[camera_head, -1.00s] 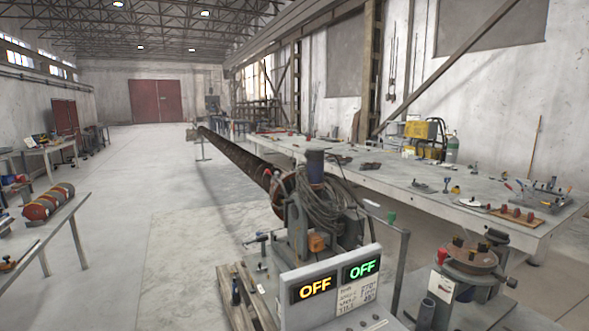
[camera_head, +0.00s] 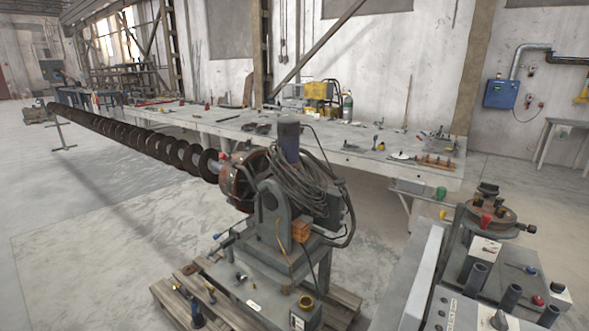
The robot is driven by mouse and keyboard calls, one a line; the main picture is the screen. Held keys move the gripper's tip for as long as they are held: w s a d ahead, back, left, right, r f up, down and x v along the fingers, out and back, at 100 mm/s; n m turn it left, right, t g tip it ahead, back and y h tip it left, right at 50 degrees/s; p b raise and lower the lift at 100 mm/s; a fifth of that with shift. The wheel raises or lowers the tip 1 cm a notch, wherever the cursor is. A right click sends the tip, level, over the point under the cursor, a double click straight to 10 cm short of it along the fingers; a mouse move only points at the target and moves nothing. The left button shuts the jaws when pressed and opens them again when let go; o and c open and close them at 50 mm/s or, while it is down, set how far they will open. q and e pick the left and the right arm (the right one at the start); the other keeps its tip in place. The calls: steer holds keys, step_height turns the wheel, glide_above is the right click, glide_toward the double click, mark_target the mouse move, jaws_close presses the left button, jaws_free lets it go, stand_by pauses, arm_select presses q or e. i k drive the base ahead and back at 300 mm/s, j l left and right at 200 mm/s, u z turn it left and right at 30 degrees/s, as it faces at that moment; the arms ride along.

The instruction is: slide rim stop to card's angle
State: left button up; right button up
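I cannot tell which piece is the rim stop. A white card (camera_head: 486,250) is on the fixture's near side; its writing is too small to read. Neither of my grippers is in view.
The large positioner (camera_head: 270,215) with coiled cables stands on a wooden pallet (camera_head: 180,300), holding a long auger (camera_head: 150,143). A grey console (camera_head: 440,300) is in front of the fixture. A long workbench (camera_head: 320,155) runs behind. Floor at left is clear.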

mark_target(248, 141)
steer(key=i+j+z, duration=0.25)
steer(key=j, duration=0.8)
steer(key=i+j+z, duration=0.25)
steer(key=j, duration=0.9)
steer(key=i+j+z, duration=0.25)
steer(key=j, duration=0.9)
steer(key=j+z, duration=0.25)
steer(key=j, duration=0.9)
